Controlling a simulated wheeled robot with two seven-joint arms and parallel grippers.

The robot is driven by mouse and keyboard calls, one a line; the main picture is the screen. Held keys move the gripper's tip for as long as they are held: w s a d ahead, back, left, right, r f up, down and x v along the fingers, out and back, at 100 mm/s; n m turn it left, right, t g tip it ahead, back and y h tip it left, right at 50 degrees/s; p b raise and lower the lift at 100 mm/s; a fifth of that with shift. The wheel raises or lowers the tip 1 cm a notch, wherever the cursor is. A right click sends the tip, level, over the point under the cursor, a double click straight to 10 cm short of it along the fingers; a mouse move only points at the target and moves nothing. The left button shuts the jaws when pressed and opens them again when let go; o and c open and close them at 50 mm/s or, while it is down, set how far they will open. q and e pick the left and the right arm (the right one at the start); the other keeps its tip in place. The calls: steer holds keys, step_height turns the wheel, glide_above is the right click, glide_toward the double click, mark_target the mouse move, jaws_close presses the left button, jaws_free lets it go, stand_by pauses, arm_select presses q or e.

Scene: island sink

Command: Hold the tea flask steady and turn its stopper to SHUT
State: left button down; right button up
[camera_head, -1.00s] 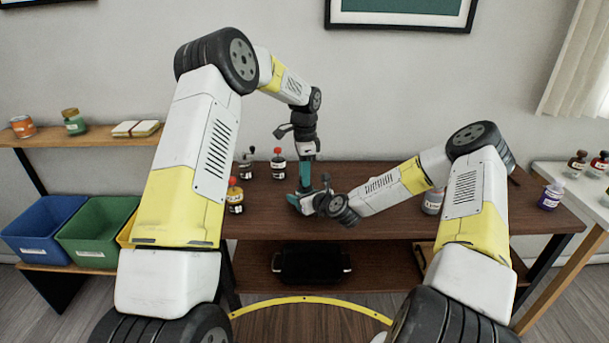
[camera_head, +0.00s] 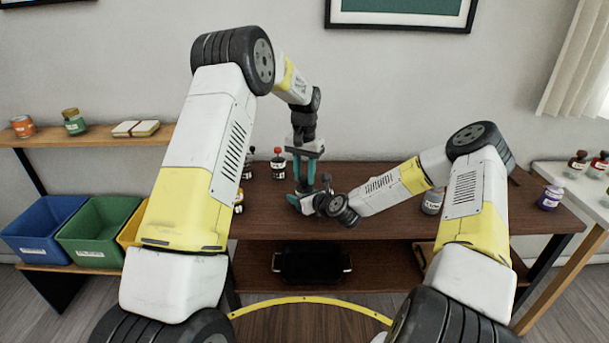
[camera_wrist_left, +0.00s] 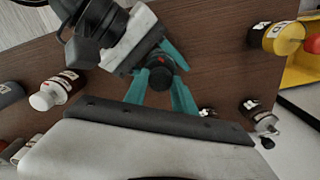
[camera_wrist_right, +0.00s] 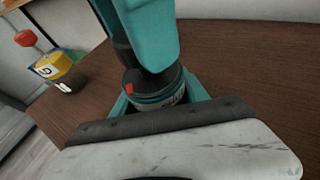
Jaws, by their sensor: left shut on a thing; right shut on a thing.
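The tea flask stands upright on the dark wooden table, mostly hidden by my grippers. In the right wrist view its dark body and lettered collar (camera_wrist_right: 158,98) show, with a small red mark on the left side; I cannot read the lettering. My right gripper (camera_wrist_right: 160,100) is shut on the flask from the side, low over the table. My left gripper (camera_head: 306,178) reaches down from above with teal fingers shut on the dark round stopper (camera_wrist_left: 159,76). The stopper's setting cannot be made out.
Blue (camera_head: 40,226) and green (camera_head: 97,229) bins sit on the left shelf. A dark tray (camera_head: 312,262) lies on the lower shelf.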

mark_target(304, 177)
arm_select(q)
steer(key=shift+n, duration=2.2)
steer(key=c, duration=1)
jaws_free()
steer(key=shift+r, duration=0.1)
step_height(304, 177, up, 12)
steer(key=shift+f, duration=0.1)
